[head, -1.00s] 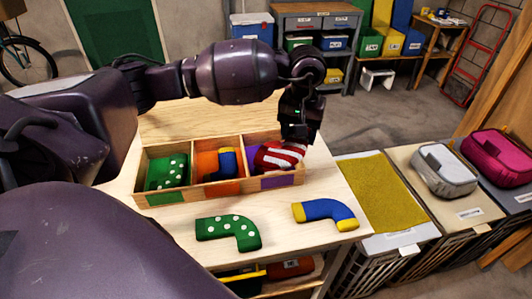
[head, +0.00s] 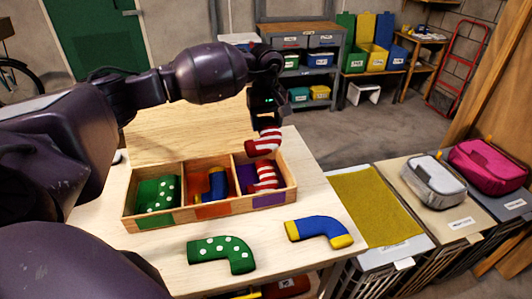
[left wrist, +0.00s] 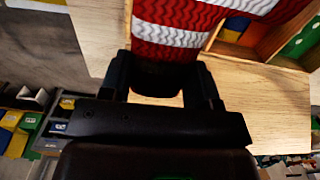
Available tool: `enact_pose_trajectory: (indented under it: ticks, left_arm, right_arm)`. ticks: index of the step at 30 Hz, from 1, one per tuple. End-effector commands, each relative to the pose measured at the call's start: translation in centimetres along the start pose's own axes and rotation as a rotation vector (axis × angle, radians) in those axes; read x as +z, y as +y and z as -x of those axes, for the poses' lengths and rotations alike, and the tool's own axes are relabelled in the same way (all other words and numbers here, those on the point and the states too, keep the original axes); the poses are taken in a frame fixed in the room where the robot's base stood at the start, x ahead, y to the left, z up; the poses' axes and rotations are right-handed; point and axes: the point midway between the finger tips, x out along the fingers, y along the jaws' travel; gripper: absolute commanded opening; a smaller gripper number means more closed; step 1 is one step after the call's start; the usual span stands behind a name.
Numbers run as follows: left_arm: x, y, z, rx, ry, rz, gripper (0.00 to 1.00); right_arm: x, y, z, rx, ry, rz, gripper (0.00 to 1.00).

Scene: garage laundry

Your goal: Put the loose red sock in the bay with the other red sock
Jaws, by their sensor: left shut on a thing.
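My left gripper (head: 268,118) is shut on a red-and-white striped sock (head: 265,142). It holds the sock in the air above the back edge of the purple bay (head: 244,172). The held sock also fills the top of the left wrist view (left wrist: 165,68), between the two fingers. A second red striped sock (head: 266,177) lies in the purple bay, at the right end of the wooden box (head: 185,217). My right gripper is not in view.
The green bay holds a green dotted sock (head: 163,193); the orange bay holds a blue-and-yellow sock (head: 217,184). Another green dotted sock (head: 222,252) and a blue-and-yellow sock (head: 318,230) lie on the table in front. Bins with bags stand to the right.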

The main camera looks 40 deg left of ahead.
Motion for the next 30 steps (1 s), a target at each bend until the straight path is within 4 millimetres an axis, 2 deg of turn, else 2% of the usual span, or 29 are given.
enact_pose_trajectory:
  ticks: [3,9,17,24,30]
  left_arm:
    - [0.1,0.0,-2.7,-0.002,-0.003,0.001,0.33]
    - [0.0,0.0,-5.5,0.0,-0.001,0.001,0.33]
    - [0.1,0.0,-7.0,-0.001,-0.002,-0.001,0.33]
    - [0.1,0.0,-10.1,0.0,-0.001,0.0,0.33]
    - [0.0,0.0,-10.4,0.001,0.001,0.0,0.33]
  right_arm:
    - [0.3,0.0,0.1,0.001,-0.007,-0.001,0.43]
    - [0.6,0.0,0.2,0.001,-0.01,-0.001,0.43]
    - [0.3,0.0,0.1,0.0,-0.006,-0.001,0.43]
    - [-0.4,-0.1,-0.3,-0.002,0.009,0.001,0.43]
    - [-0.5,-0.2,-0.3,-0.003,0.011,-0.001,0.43]
